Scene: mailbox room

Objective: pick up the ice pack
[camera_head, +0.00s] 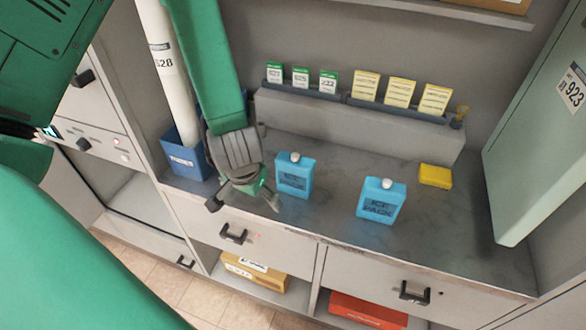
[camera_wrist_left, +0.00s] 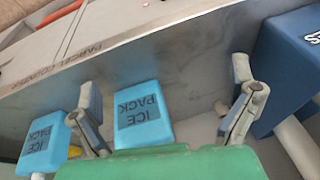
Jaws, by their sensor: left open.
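Two light-blue ice packs with white caps stand upright on the grey counter. The left ice pack (camera_head: 293,178) is just right of my left gripper (camera_head: 244,203), and the right ice pack (camera_head: 381,201) is farther right. My left gripper is open and empty above the counter's front edge, its fingers spread and pointing down. In the left wrist view, one ice pack (camera_wrist_left: 143,115) shows between the spread fingers (camera_wrist_left: 165,90), and the other ice pack (camera_wrist_left: 42,145) is beyond the left finger. Contact is not visible. My right gripper is not in view.
A blue bin (camera_head: 184,160) holding a white tube (camera_head: 168,75) stands left of my gripper. A yellow block (camera_head: 435,176) lies at the right of the counter. A raised ledge (camera_head: 350,125) with card holders runs behind. A grey-green cabinet (camera_head: 535,150) bounds the right. Drawers (camera_head: 375,275) are below.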

